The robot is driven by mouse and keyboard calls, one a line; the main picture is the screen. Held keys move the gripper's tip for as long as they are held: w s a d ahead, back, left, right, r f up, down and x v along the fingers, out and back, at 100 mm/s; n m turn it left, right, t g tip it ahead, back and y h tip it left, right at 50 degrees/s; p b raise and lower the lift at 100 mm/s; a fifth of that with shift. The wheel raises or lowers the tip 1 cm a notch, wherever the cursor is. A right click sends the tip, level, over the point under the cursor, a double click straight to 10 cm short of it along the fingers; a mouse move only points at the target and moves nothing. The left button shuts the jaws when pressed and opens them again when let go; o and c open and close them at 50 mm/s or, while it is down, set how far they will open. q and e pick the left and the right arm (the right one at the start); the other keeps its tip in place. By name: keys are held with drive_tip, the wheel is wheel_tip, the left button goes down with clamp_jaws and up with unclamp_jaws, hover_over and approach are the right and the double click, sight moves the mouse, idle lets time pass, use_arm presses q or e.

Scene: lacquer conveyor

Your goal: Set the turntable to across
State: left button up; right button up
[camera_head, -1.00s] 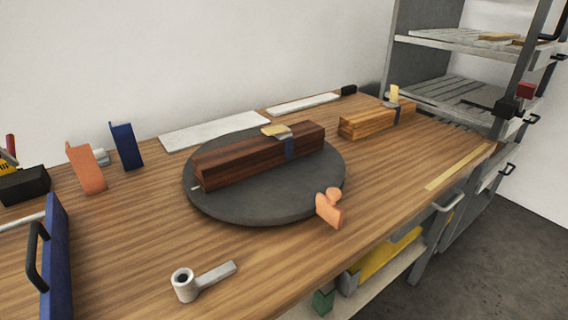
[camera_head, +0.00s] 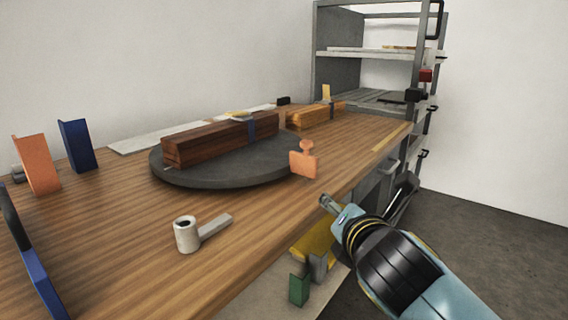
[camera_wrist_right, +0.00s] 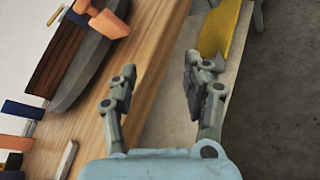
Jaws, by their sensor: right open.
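The turntable (camera_head: 190,183) is a dark grey round disc on the wooden bench. A long dark reddish-brown wooden block (camera_head: 205,142) lies across it, with a blue band and a yellowish piece on top. An orange handle with a knob (camera_head: 304,160) stands at the disc's near right edge. In the right wrist view the disc (camera_wrist_right: 88,62) and orange handle (camera_wrist_right: 105,20) are at upper left. My right gripper (camera_head: 326,203) is at the bench's front edge, apart from the handle. Its fingers (camera_wrist_right: 155,85) are spread and empty. My left gripper is not in view.
A grey pipe-like tool (camera_head: 187,235) lies on the near bench. Orange (camera_head: 38,165) and blue (camera_head: 77,146) upright brackets stand at left. A lighter wooden block (camera_head: 308,116) lies behind the turntable. A grey shelf rack (camera_head: 340,60) stands at the back.

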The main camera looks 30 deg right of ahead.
sight(308, 148)
drive_tip(key=w+r+n+t, duration=0.1)
drive_tip(key=r+n, duration=0.1)
drive_tip(key=n, duration=0.1)
drive_tip(key=w+a+r+n+t, duration=0.1)
drive_tip(key=w+r+n, duration=0.1)
drive_tip(key=r, duration=0.1)
drive_tip(key=w+a+r+n+t, duration=0.1)
drive_tip(key=r+n, duration=0.1)
drive_tip(key=n, duration=0.1)
drive_tip(key=shift+w+r+n+b, duration=0.25)
drive_tip(key=shift+n+b, duration=0.05)
drive_tip(key=shift+b, duration=0.05)
drive_tip(key=b+x, duration=0.1)
drive_tip(key=x, duration=0.7)
drive_tip(key=shift+w+d+r+b, duration=0.1)
drive_tip(key=shift+w+d+b, duration=0.1)
drive_tip(key=shift+w+b, duration=0.2)
drive_tip(key=shift+w+d, duration=0.2)
drive_tip(key=shift+w, duration=0.3)
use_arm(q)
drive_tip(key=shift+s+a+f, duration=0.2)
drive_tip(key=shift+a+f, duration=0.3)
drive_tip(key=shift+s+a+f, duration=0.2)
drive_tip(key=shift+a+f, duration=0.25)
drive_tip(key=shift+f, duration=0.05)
